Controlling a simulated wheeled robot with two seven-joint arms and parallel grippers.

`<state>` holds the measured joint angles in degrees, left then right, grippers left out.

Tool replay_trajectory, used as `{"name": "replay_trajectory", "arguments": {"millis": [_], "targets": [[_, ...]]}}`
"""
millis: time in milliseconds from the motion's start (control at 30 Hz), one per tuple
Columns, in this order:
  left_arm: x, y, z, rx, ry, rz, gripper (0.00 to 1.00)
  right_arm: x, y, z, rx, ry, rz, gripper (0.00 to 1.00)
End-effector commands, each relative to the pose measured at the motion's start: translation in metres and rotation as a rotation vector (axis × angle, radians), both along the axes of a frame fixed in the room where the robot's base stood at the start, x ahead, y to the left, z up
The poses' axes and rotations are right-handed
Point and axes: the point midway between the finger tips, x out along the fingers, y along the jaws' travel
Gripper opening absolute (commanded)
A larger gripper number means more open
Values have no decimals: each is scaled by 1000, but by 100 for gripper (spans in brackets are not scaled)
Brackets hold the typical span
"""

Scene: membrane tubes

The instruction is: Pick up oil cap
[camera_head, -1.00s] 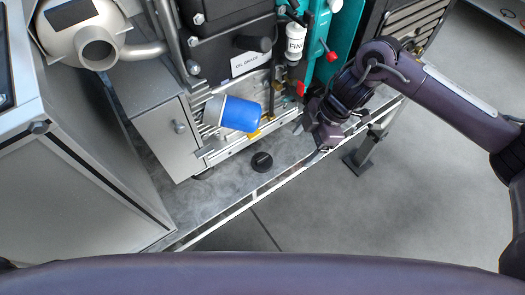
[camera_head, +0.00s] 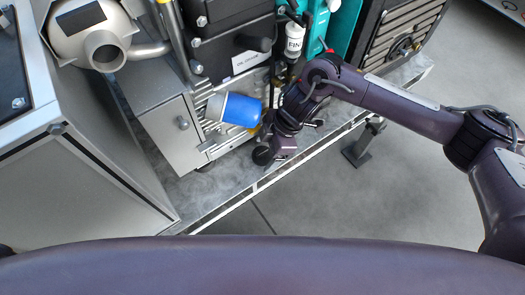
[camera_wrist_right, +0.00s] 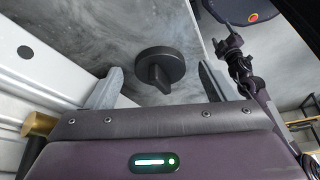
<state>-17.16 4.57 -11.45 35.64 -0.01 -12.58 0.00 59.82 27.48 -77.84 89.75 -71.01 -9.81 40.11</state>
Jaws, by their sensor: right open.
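The oil cap is a round black cap with a raised grip. In the head view the cap (camera_head: 263,156) lies on the grey metal platform (camera_head: 215,192), partly covered by my right gripper (camera_head: 272,160). In the right wrist view the cap (camera_wrist_right: 160,67) sits just beyond and between the two fingertips of the right gripper (camera_wrist_right: 158,85). The fingers are spread apart, and the cap does not appear to be touched. My left gripper is not in view.
A blue and white cylinder (camera_head: 235,109) juts from the machine just above the cap. A grey cabinet (camera_head: 175,135) stands to the left. The platform's front edge (camera_head: 290,170) runs close by the gripper, with open floor (camera_head: 370,215) beyond it.

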Motion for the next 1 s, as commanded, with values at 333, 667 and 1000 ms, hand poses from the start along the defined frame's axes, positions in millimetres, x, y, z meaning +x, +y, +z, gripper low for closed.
{"name": "replay_trajectory", "arguments": {"millis": [333,667,1000], "targets": [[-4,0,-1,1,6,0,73,0,0,0,0,0,1,48],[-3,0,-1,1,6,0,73,0,0,0,0,0,1,29],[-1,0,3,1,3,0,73,1,-2,4,0,0,0,29]]}}
